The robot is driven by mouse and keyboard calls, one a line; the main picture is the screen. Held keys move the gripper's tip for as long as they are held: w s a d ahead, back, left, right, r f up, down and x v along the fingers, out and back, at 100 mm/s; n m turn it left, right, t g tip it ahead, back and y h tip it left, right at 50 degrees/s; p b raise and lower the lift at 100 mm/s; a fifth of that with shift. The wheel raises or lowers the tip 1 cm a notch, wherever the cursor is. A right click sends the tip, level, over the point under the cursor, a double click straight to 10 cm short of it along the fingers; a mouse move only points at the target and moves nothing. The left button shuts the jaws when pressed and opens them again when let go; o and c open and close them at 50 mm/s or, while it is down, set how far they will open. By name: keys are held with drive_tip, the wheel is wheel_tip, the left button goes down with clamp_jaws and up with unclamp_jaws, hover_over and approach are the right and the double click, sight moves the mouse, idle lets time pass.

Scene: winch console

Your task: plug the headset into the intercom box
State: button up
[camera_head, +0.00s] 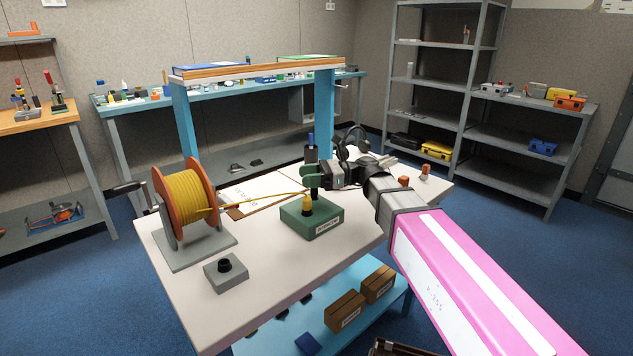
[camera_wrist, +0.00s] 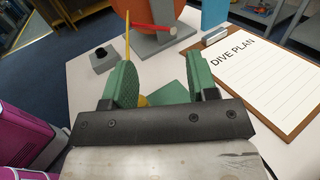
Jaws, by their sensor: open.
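The green intercom box (camera_head: 324,223) stands near the middle of the white table, with a label on its front. A yellow plug (camera_head: 308,204) stands upright at its top; I cannot tell whether it is seated. A yellow cable (camera_head: 262,200) runs from it to the reel. My gripper (camera_head: 314,190) is open just above the plug. In the wrist view, the green fingers (camera_wrist: 163,88) are apart, with part of the green box (camera_wrist: 172,94) between them and a yellow bit (camera_wrist: 143,101) partly hidden by the left finger. A black headset (camera_head: 352,143) shows behind my gripper.
An orange reel (camera_head: 161,190) of yellow cable stands left on a grey base. A grey box with a black knob (camera_head: 226,268) is at the front. The dive plan clipboard (camera_wrist: 268,62) lies beside the intercom box. Blue posts (camera_head: 185,120) carry a shelf overhead.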

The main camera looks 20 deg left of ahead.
drive_tip(key=s+a+r, duration=0.1)
drive_tip(key=s+r, duration=0.2)
drive_tip(key=s, duration=0.3)
drive_tip(key=shift+a+r, duration=0.2)
drive_tip(key=shift+r, duration=0.2)
